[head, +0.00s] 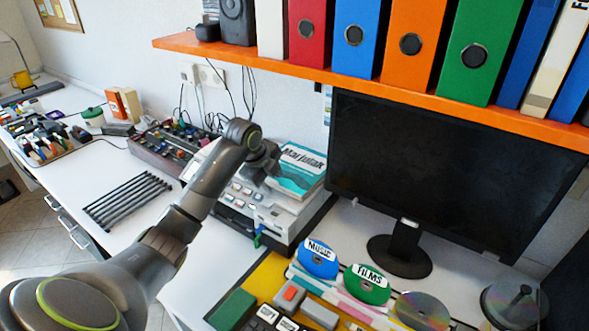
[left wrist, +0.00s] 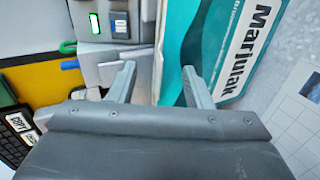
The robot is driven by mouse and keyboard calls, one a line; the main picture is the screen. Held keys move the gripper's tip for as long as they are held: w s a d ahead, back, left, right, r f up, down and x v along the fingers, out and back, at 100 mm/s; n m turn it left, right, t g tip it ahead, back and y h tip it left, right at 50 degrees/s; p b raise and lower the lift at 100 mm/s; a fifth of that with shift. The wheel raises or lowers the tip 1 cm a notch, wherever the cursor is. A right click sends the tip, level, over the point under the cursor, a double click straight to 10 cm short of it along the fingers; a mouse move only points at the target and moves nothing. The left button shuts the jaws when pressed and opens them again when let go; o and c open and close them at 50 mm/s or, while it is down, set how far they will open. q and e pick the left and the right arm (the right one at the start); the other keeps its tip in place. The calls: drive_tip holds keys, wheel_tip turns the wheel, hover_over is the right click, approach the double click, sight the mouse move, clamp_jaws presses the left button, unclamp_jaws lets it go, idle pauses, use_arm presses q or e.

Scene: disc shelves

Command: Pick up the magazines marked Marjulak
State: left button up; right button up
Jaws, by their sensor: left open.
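The Marjulak magazines (head: 299,170) lie as a stack with a teal and white cover on top of a grey-white machine (head: 262,212). The cover with the Marjulak name (left wrist: 240,45) fills the upper right of the left wrist view. My left gripper (head: 268,165) is at the left side of the stack in the head view. In the left wrist view the fingers (left wrist: 158,82) are apart, one over the machine side and one at the cover's edge. Whether a finger touches the stack I cannot tell. My right gripper is not in view.
A monitor (head: 440,165) stands right of the stack, and an orange shelf (head: 300,68) with binders hangs above. A control panel with knobs (head: 175,148) is to the left. Discs marked Music (head: 317,262) and Films (head: 366,288) are in front. Black rods (head: 127,200) lie on the white desk.

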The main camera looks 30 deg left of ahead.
use_arm(q)
drive_tip(key=shift+s, duration=0.1)
clamp_jaws()
idle(0.3)
